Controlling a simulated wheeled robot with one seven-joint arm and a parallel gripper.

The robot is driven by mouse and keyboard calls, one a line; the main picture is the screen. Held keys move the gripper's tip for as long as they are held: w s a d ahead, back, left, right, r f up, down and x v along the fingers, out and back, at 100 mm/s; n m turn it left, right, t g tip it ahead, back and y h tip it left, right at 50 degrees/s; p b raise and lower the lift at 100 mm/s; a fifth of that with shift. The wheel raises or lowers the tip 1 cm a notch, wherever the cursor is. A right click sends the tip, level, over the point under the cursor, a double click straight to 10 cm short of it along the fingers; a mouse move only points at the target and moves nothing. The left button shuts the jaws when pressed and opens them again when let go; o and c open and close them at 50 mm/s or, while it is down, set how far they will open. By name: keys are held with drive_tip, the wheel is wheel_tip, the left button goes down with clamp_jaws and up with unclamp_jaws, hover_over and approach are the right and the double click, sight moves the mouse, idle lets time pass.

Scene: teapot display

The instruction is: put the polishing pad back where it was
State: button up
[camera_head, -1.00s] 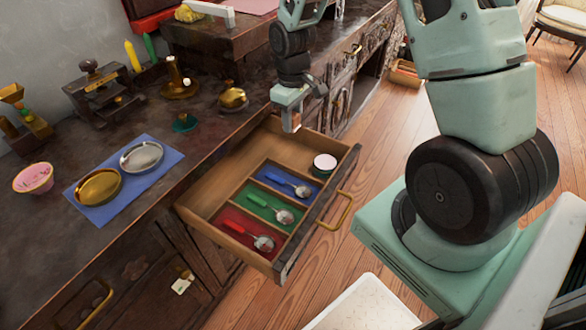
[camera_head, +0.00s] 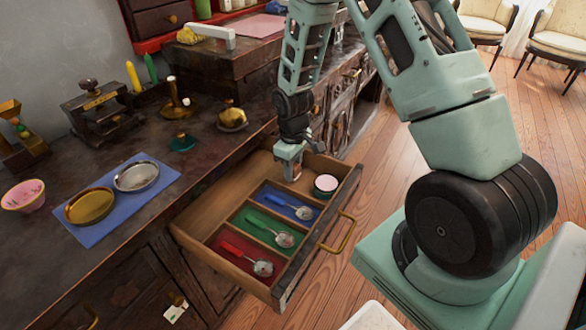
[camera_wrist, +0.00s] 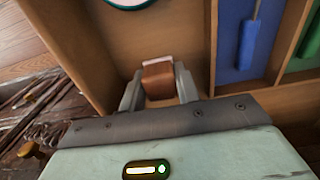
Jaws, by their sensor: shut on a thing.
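My gripper (camera_head: 289,168) is low at the open drawer (camera_head: 193,248), over its back right part. In the wrist view my gripper (camera_wrist: 157,88) is shut on a small brown block with a pale edge, which I take as the polishing pad (camera_wrist: 158,82). The pad is over a bare wooden compartment, beside the divider of the blue-lined one. Whether it touches the drawer floor I cannot tell. A round tin with a pale pink top (camera_head: 326,184) stands in the same bare compartment.
Spoons with blue (camera_head: 304,213), green (camera_head: 284,240) and red (camera_head: 262,268) handles lie in matching lined compartments. On the counter are a blue mat (camera_head: 84,238) with two dishes, a pink bowl (camera_head: 24,196) and brass items. The drawer's large left section is empty.

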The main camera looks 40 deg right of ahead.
drive_tip(key=o, duration=0.9)
drive_tip(key=shift+f, duration=0.1)
